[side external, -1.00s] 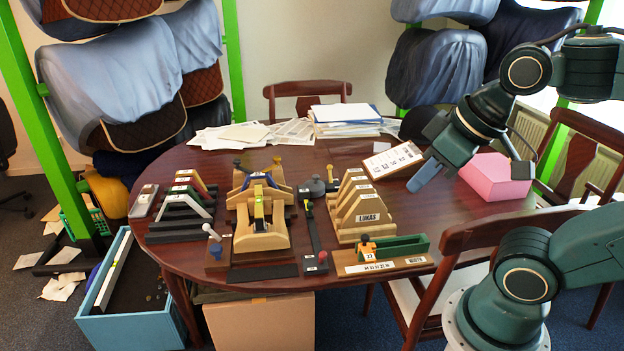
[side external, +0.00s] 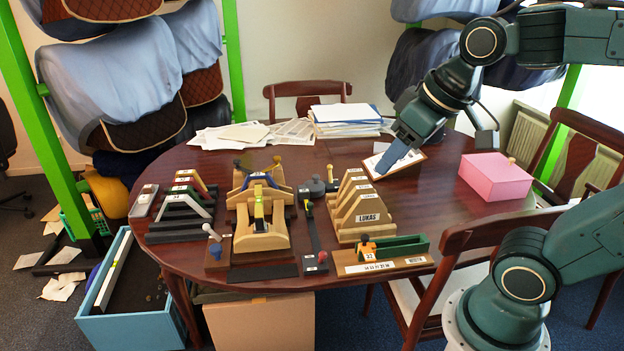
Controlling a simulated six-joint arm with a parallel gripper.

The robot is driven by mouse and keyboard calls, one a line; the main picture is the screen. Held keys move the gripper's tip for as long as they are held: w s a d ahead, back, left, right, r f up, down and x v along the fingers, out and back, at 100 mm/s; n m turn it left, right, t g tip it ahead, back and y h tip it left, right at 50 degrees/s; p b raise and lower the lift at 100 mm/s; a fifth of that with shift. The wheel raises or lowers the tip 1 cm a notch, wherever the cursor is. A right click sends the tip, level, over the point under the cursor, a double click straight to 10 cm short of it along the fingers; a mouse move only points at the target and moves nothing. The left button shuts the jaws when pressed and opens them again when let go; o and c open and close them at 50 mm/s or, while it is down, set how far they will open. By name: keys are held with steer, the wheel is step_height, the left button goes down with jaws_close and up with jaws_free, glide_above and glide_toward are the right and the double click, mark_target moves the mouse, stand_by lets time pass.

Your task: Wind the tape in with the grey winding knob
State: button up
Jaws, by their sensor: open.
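A dark grey round knob (side external: 316,186) stands on the table beside the far end of a narrow black strip (side external: 313,236); it looks like the winding knob, but I cannot be sure. I cannot make out a tape for certain at this size. My gripper (side external: 390,168) is open, pointing down and left over a white printed card (side external: 377,163) at the right of the table. It is well to the right of the grey knob and apart from it. The gap between its fingers is hard to see from here.
A pink box (side external: 495,176) is on the right. An orange piece and green trough (side external: 405,246) are at the front edge. Papers (side external: 345,118) lie behind.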

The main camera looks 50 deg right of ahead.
steer(key=w+d+r, duration=0.1)
steer(key=w+d, duration=0.4)
steer(key=w, duration=0.7)
steer(key=m+g+h, duration=0.1)
steer(key=m, duration=0.2)
glide_above(316, 176)
steer(key=s+a, duration=0.2)
steer(key=s, duration=0.4)
step_height(316, 176, down, 21)
steer(key=shift+w+d+r, duration=0.1)
steer(key=shift+w+d, duration=0.05)
steer(key=shift+d, duration=0.1)
steer(key=shift+x, duration=6.85)
steer(key=c, duration=1)
